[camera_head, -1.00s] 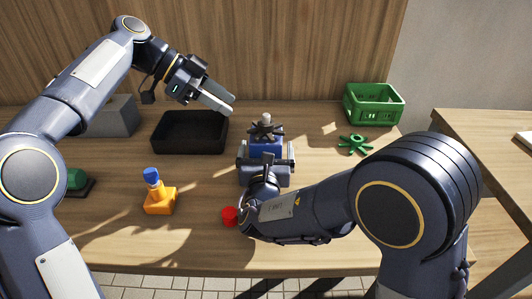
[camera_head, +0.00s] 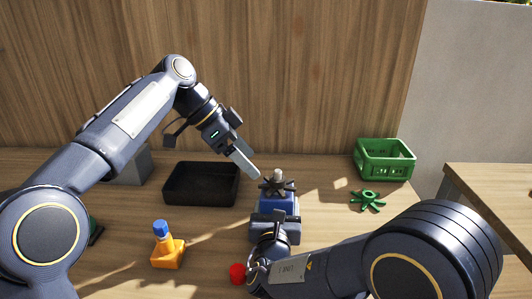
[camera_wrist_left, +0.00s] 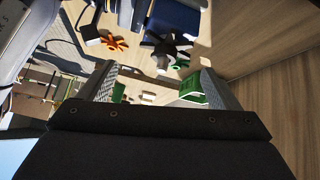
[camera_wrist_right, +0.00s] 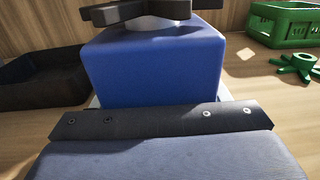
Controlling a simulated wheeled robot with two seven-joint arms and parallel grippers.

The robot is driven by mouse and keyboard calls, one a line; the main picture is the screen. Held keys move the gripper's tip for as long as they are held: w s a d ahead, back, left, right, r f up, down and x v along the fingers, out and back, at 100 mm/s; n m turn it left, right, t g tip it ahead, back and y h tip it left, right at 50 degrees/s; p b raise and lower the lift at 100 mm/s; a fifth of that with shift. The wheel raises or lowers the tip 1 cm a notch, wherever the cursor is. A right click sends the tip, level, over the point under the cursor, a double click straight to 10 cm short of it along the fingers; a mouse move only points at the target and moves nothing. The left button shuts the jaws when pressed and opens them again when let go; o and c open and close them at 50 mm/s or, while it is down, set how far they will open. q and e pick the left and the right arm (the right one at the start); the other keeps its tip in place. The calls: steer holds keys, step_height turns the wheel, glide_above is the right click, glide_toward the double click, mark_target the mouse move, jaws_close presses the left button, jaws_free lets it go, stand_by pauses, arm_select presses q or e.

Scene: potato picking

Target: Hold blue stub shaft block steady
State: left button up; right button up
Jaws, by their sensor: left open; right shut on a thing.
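The blue stub shaft block (camera_head: 277,203) stands upright on the table in the middle of the head view. A black star-shaped knob (camera_head: 279,186) sits on its top, with a grey shaft end showing above it. My right gripper (camera_head: 275,219) is shut on the block from the near side. In the right wrist view the block (camera_wrist_right: 155,65) fills the middle, above the dark gripper body; the fingertips are largely hidden. My left gripper (camera_head: 254,169) is open and empty, pointing down just left of and above the knob, seemingly apart from it.
An orange block with a blue top (camera_head: 167,250) and a red piece (camera_head: 237,273) are nearer. A green crate (camera_head: 385,160) and green star knob (camera_head: 367,201) are at right.

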mark_target(275, 173)
arm_select(q)
steer(key=shift+o, duration=1.4)
steer(key=s+d+r+n+t+y, duration=0.2)
steer(key=d+r+n+t+y, duration=0.1)
steer(key=n, duration=0.4)
steer(key=shift+s+d+r+y, duration=0.15)
steer(key=shift+d+r+y, duration=0.15)
steer(key=shift+r+y, duration=0.6)
steer(key=shift+n, duration=0.5)
steer(key=x, duration=1.1)
steer(key=shift+w, duration=0.25)
steer(key=shift+c, duration=0.4)
steer(key=shift+t, duration=0.3)
steer(key=c, duration=0.9)
steer(key=shift+r, duration=2.25)
arm_select(e)
steer(key=shift+d, duration=0.1)
arm_select(q)
steer(key=shift+r, duration=0.85)
steer(key=shift+d, duration=0.1)
steer(key=shift+r, duration=0.1)
